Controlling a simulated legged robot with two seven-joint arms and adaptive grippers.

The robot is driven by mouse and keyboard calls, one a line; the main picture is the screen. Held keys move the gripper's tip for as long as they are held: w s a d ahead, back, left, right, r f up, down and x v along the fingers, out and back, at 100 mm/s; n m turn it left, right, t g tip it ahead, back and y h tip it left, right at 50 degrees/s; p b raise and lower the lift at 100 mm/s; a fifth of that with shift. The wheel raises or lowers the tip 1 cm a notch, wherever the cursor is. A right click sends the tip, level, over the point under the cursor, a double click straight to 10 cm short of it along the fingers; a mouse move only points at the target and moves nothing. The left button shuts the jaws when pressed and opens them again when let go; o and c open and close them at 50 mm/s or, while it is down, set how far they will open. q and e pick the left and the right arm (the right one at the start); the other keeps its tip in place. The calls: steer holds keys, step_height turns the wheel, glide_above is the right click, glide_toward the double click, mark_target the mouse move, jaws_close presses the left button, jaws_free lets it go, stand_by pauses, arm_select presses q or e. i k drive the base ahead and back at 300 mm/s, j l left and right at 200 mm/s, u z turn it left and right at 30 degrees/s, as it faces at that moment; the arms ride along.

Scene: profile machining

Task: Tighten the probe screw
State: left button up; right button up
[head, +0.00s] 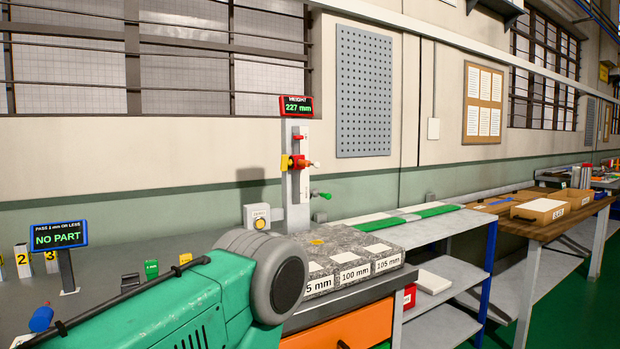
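A height gauge (304,208) stands upright at the back of the grey bench. Its red display (297,106) reads HEIGHT 227 mm. Its carriage has a yellow block (285,163), a red part (299,162) and a pale tip to the right. A green knob (325,196) sticks out lower on the right side. I cannot tell which of these is the probe screw, or whether it is tight. A green arm link of mine with a grey joint fills the lower left and hides part of the bench. Neither gripper shows.
A granite block (352,241) with pale pads and labels including 100 mm and 105 mm lies in front of the gauge. A grey box with a yellow button (257,218) stands to its left. A NO PART sign (58,235) stands at left. A shelf table (440,222) adjoins at right.

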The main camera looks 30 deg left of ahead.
mark_target(285, 161)
steer(key=u, duration=1.05)
steer(key=l, duration=0.25)
steer(key=i+l, duration=0.15)
steer(key=l+z, duration=0.05)
steer(key=l, duration=0.1)
